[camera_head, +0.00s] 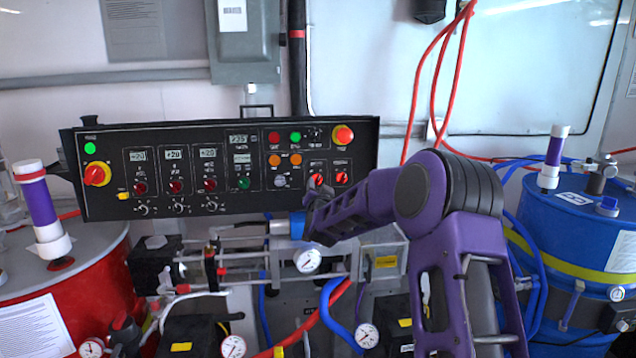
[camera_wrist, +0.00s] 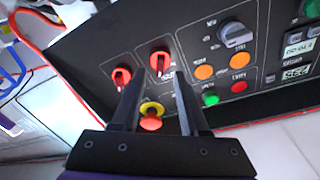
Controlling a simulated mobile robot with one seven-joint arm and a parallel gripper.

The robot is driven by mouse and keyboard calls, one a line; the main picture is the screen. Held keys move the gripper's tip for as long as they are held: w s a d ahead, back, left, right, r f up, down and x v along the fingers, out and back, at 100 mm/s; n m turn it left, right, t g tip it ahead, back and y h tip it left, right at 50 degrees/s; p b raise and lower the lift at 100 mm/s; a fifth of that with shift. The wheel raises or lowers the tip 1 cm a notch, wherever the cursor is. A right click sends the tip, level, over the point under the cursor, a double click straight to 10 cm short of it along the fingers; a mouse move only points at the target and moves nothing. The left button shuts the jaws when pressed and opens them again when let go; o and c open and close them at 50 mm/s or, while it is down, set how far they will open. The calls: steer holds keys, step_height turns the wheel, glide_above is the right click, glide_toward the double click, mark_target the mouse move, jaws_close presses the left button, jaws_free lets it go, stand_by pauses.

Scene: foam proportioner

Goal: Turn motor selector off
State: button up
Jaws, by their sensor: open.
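The black control panel (camera_head: 110,205) carries two red rotary selectors at its lower right, a left one (camera_head: 316,180) and a right one (camera_head: 341,178). A grey selector knob (camera_head: 280,181) sits to their left. I cannot read which is the motor selector. In the wrist view, where the panel appears turned over, the red selectors show at the outer left (camera_wrist: 121,77) and between the fingertip lines (camera_wrist: 160,61). The grey knob (camera_wrist: 232,33) is at upper right. My gripper (camera_wrist: 157,85) is open and empty, its fingers pointing at the panel. Contact cannot be told.
A red emergency button with a yellow collar (camera_wrist: 151,115) appears between my fingers. Orange buttons (camera_wrist: 204,72) and a green button (camera_wrist: 210,99) lie close by on the right. Pipes and gauges (camera_head: 307,261) sit below the panel. A blue drum (camera_head: 575,250) stands at right.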

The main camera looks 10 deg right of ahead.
mark_target(317, 181)
steer(key=shift+w+d, duration=0.1)
steer(key=shift+w, duration=1.4)
jaws_close()
